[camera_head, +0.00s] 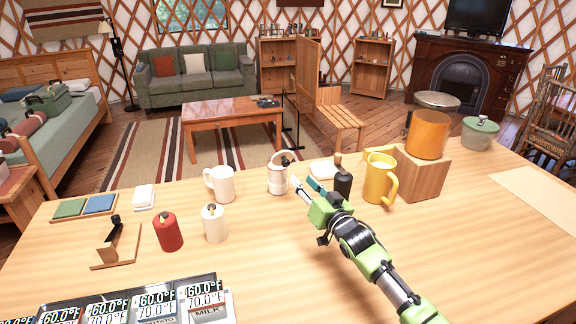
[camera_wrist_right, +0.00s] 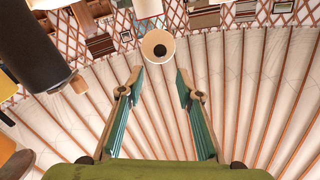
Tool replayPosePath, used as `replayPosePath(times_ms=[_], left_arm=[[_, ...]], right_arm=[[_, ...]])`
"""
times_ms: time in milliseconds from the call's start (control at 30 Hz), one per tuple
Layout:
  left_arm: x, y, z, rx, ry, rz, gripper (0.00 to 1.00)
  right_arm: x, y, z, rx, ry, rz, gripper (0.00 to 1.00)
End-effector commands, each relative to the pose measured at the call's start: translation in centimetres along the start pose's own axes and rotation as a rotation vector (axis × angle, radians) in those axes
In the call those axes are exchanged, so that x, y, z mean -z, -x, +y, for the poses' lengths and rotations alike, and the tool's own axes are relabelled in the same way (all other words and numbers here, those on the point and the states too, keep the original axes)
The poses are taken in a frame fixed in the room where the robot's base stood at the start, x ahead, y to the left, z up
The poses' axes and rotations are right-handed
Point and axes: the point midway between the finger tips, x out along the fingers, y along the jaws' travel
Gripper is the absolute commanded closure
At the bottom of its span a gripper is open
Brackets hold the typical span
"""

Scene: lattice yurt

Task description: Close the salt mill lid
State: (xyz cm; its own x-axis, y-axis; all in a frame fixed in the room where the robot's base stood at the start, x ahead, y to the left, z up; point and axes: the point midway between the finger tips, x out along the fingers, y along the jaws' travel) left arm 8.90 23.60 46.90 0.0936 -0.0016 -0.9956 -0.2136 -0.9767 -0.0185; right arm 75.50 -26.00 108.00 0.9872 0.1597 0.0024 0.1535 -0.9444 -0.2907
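A white mill with a reddish band (camera_head: 278,181), which I take to be the salt mill, stands upright at the table's far middle. Its round pale lid (camera_head: 280,158) is tipped up, with a dark knob facing my right arm. In the right wrist view the lid (camera_wrist_right: 151,40) is a cream disc with a dark centre, beyond the fingertips and roughly between them. My right gripper (camera_head: 306,184) is just right of and nearer than the mill. Its teal-padded fingers (camera_wrist_right: 158,82) are apart, with nothing between them. My left gripper is in neither view.
A dark bottle (camera_head: 343,182) stands close right of my right gripper, with a yellow mug (camera_head: 379,180) and wooden block (camera_head: 424,174) beyond. A white mug (camera_head: 221,184) stands left of the mill. Red (camera_head: 168,232) and white (camera_head: 214,224) containers stand nearer.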

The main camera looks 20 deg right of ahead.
Motion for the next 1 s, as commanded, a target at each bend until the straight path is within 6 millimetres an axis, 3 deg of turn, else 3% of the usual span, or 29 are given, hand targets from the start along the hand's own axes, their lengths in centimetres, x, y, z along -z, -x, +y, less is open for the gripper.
replayPosePath(times_ms=[600,1000], left_arm=[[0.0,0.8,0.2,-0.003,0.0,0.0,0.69],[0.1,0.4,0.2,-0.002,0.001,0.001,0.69]], right_arm=[[0.1,-7.9,-0.1,0.0,0.0,0.0,0.68],[-0.1,-10.6,0.0,0.0,0.0,0.0,0.68]])
